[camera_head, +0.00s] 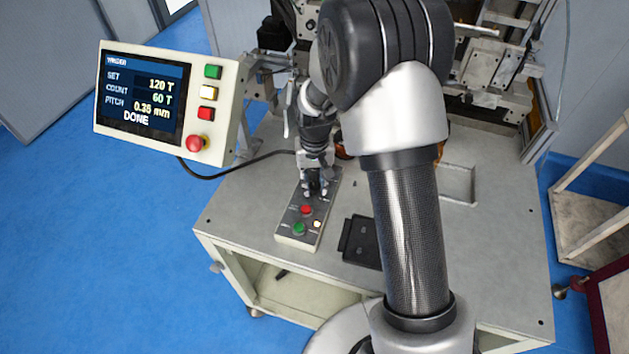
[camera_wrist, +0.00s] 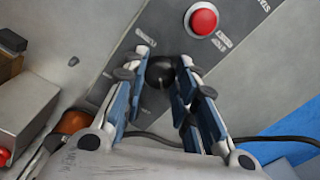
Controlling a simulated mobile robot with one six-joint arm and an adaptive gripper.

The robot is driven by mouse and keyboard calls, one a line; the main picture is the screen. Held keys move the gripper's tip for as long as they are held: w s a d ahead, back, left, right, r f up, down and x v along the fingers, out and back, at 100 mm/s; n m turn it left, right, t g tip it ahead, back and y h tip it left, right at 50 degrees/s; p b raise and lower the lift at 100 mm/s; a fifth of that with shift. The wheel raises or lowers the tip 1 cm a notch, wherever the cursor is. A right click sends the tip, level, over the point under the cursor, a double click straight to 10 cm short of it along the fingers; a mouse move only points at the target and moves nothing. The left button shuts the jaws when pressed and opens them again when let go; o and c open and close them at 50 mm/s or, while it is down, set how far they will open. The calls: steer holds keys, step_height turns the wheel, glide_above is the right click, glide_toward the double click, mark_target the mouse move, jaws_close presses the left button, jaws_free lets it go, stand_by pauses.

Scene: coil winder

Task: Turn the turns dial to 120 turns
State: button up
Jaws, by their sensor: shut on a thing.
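The turns dial (camera_wrist: 160,72) is a round black knob on a grey control box (camera_head: 293,236). In the wrist view it sits between the two blue fingers of my gripper (camera_wrist: 162,75), which is shut on it. In the head view my gripper (camera_head: 316,186) is at the far end of the box and hides the dial. The display (camera_head: 140,95) reads SET 120 T, COUNT 60 T, PITCH 0.35 mm and DONE. The dial's own scale is mostly hidden by the fingers.
The box also carries a red button (camera_head: 306,210), a green button (camera_head: 299,229) and a small pale lamp or button (camera_head: 317,224). A black tray-like part (camera_head: 361,241) lies to its right. The winder machine (camera_head: 490,75) stands behind. A black cable (camera_head: 215,176) runs across the table.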

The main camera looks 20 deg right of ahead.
mark_target(314, 185)
steer(key=shift+m, duration=0.3)
steer(key=o, duration=1.1)
steer(key=shift+r, duration=6.05)
